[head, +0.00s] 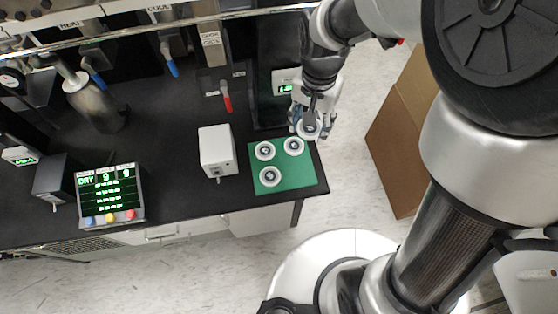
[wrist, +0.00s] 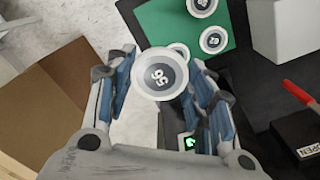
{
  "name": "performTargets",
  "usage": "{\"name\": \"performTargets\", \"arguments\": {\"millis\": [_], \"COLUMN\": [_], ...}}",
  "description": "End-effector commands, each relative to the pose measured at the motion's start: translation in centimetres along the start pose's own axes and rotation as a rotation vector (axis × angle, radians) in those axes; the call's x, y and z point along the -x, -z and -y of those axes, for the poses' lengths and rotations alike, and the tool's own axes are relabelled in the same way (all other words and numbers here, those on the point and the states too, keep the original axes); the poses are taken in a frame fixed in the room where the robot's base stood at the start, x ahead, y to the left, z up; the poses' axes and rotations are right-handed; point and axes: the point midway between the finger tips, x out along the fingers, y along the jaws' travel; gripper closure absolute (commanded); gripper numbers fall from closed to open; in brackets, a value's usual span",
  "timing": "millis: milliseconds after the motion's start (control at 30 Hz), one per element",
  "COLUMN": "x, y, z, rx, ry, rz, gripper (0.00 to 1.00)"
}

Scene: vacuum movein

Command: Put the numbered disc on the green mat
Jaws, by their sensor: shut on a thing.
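My gripper (head: 308,119) is shut on a white-rimmed disc (head: 312,130) with a dark grey centre. In the wrist view the held disc (wrist: 159,74) shows a two-digit number between the blue-padded fingers. It is by the upper right corner of the green mat (head: 297,176); its height above it is hard to tell. Three similar discs lie on the mat: one at upper left (head: 264,150), one at upper right (head: 293,146) and one at lower left (head: 270,175). The held disc partly hides one of them in the wrist view. The mat's lower right part is bare.
A white box (head: 217,151) stands just left of the mat on the black counter (head: 168,190). A device with a green display (head: 286,84) stands behind the mat. A cardboard box (head: 400,130) is on the floor to the right, past the counter's edge.

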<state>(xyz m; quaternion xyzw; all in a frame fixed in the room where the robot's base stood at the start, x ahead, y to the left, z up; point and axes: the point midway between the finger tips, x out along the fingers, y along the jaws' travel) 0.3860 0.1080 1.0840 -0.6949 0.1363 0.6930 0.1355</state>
Motion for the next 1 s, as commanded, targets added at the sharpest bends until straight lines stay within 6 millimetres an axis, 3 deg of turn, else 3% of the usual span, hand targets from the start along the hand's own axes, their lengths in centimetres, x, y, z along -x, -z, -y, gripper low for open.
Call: {"name": "performTargets", "arguments": {"millis": [133,233,700,800,1000], "x": [1.3,0.4,-11.7,-13.3,-14.6], "y": [-2.3,-2.8,-2.8,-2.8,-2.7], "z": [1.4,1.5,1.5,1.5,1.6], "rx": [-0.090,-0.116,-0.119,-0.119,-0.119], "ry": [0.000,-0.003,-0.004,-0.002,-0.001], "rz": [-0.001,0.002,0.003,0.002,0.001], "gripper": [0.78,0.78,0.78,0.78,0.78]}}
